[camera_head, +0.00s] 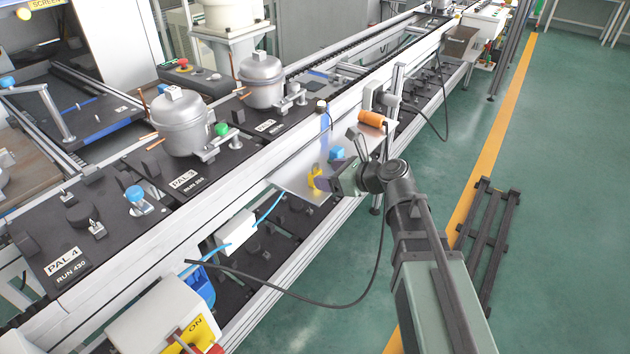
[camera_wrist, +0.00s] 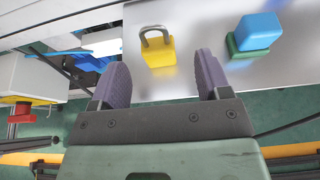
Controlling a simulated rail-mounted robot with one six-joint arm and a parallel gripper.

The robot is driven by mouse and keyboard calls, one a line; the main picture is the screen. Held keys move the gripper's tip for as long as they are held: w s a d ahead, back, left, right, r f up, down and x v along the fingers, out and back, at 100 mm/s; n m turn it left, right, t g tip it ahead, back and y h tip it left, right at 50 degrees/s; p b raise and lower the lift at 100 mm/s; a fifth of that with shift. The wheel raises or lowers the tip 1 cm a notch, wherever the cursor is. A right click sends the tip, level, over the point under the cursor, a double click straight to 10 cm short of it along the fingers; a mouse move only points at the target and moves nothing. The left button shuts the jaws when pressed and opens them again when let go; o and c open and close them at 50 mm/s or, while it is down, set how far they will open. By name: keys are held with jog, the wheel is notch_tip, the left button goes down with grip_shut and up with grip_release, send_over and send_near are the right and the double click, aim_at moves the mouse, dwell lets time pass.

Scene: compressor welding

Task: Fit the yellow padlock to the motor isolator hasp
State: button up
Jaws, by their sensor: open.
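The yellow padlock (camera_head: 312,180) lies on a bright metal shelf (camera_head: 290,180) on the side of the conveyor. In the wrist view the padlock (camera_wrist: 159,52) shows its grey shackle pointing away from my gripper (camera_wrist: 162,72). My gripper is open, with its two purple-grey pads on either side of the padlock's near end, apart from it. In the head view my gripper (camera_head: 335,186) is close beside the padlock. The motor isolator (camera_head: 150,318) is a pale box with a yellow ON plate and red handle at the lower left. I cannot make out its hasp.
A blue block on a green base (camera_wrist: 255,38) stands right of the padlock on the shelf. An orange cylinder (camera_head: 372,119) is farther along. A white box (camera_head: 236,232) with a blue cable sits between shelf and isolator. A black cable loops below. The right floor is open around a dark rack (camera_head: 483,235).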

aim_at(315, 172)
jog(key=b+x, duration=0.2)
jog(key=x, duration=0.3)
jog(key=shift+a+f, duration=0.1)
jog(key=shift+a, duration=0.05)
jog(key=shift+s, duration=0.1)
jog(key=shift+c, duration=0.3)
jog(key=c, duration=1)
